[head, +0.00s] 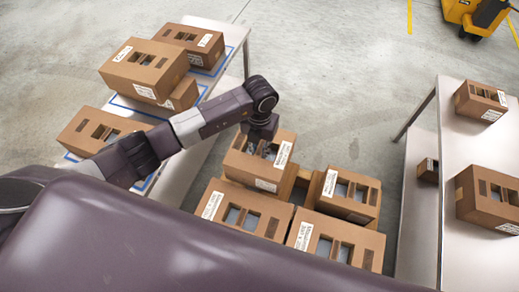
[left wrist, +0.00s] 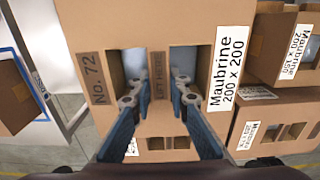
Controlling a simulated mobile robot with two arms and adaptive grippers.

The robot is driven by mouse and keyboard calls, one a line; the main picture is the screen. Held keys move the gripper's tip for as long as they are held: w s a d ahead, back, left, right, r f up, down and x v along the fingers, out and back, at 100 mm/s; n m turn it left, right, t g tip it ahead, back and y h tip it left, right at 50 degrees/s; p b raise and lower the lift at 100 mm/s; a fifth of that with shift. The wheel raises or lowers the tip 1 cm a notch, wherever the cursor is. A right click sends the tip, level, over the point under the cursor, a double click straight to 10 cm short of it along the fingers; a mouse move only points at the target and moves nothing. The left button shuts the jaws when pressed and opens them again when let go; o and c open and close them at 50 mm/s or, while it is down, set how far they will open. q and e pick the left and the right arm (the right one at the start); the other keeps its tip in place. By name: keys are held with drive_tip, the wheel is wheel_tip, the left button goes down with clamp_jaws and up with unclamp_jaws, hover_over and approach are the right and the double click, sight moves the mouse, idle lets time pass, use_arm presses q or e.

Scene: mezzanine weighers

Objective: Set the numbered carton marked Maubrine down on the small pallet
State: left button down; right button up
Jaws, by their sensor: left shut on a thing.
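The carton marked Maubrine 200 x 200 and No. 72 (left wrist: 205,25) fills the middle of the left wrist view. It is the brown carton (head: 248,166) under my left gripper (head: 262,145) in the head view. In the left wrist view my left gripper (left wrist: 159,95) has its blue fingers in the two hand holes, shut on the strip marked LIFT HERE. The carton is above or among several similar cartons; I cannot tell whether it touches them. My right gripper is not in view.
Cartons (head: 240,215), (head: 345,195) and (head: 335,243) crowd close around. A table with blue outlines (head: 185,160) holds several cartons on the left. A white table (head: 455,215) with cartons stands right. A yellow vehicle (head: 475,15) is far right. Open floor lies behind.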

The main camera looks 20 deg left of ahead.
use_arm(q)
drive_tip(key=shift+f+b, duration=3.15)
drive_tip(key=shift+f, duration=0.9)
drive_tip(key=shift+f, duration=0.2)
drive_tip(key=c, duration=1.8)
unclamp_jaws()
drive_tip(key=shift+o, duration=0.2)
wheel_tip(320, 180, up, 12)
